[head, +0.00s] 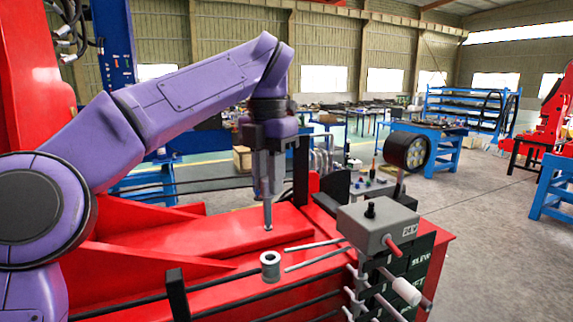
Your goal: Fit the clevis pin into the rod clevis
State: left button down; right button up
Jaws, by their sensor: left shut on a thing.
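My left gripper (267,192) points straight down above the red crane stand (215,233). It is shut on a slim grey pin, the clevis pin (268,213), which hangs upright below the fingers. The pin's lower end is at or just above a small spot on the red top; I cannot tell whether it touches or has entered a hole. A rod clevis cannot be clearly made out; the gripper and pin may hide it. My right gripper is not in view.
A grey hollow bushing (270,266) stands in front of the pin. Two thin rods (315,244) lie to its right. A grey control box (378,228) with a black knob and a round lamp (407,152) stand farther right. Black hoses run along the front.

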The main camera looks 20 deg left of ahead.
aim_at(271, 199)
pick_arm(q)
jog(key=shift+s+r, duration=0.6)
jog(key=shift+s, duration=0.15)
jog(key=shift+f, duration=0.2)
jog(key=f+b, duration=0.1)
jog(key=w+f+b, duration=0.1)
jog(key=f+b, duration=0.1)
jog(key=w+f+b, duration=0.1)
jog(key=f, duration=0.1)
jog(key=shift+f, duration=0.25)
jog(key=shift+s+f+b, duration=0.2)
jog(key=shift+s+b, duration=0.2)
jog(key=shift+b, duration=0.15)
jog(key=shift+w, duration=0.1)
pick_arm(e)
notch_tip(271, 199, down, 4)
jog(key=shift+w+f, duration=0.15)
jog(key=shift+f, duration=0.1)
pick_arm(q)
jog(key=shift+w+f, duration=0.1)
jog(key=shift+w, duration=0.05)
jog(key=shift+f+b, duration=3.25)
jog(key=shift+f, duration=0.75)
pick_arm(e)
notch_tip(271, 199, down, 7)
